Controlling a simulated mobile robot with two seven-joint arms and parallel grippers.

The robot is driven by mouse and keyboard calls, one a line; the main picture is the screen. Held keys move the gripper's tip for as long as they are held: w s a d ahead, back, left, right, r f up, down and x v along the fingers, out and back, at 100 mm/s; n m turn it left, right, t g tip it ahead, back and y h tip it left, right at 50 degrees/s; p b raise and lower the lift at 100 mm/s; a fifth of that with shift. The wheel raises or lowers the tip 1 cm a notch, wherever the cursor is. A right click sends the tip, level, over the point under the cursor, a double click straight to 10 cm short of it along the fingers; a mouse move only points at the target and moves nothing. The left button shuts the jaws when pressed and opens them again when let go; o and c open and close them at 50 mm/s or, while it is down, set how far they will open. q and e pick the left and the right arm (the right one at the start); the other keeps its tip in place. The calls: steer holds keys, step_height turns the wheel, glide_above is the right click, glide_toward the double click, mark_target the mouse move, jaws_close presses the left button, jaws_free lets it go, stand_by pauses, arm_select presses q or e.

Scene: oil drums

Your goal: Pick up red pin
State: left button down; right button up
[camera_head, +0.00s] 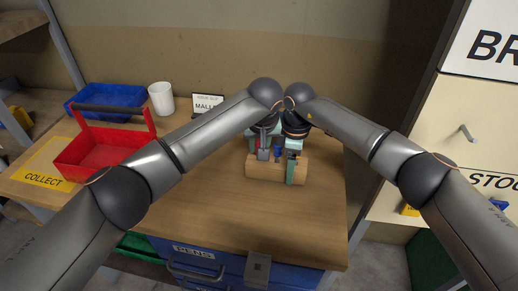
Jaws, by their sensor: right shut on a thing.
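A wooden block (256,170) stands on the workbench, with a small blue pin (278,153) at its top. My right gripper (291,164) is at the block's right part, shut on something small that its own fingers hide. My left gripper (263,150) is close beside it, over the block's left part. I cannot tell whether the left one is open or shut. A tiny reddish spot shows by the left gripper, but it is too small to identify as the red pin. The two wrists nearly touch above the block and hide what lies behind.
A red tote (95,155) stands on the yellow COLLECT mat (38,178) at the left. A blue bin (110,97), a white cup (161,99) and a MALLET sign (207,103) are at the back. The front of the bench (250,220) is clear. A cabinet stands right.

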arm_select(q)
steer(key=shift+r, duration=0.1)
step_height(320, 180, up, 10)
arm_select(e)
steer(key=o, duration=1.6)
steer(key=shift+c, duration=0.2)
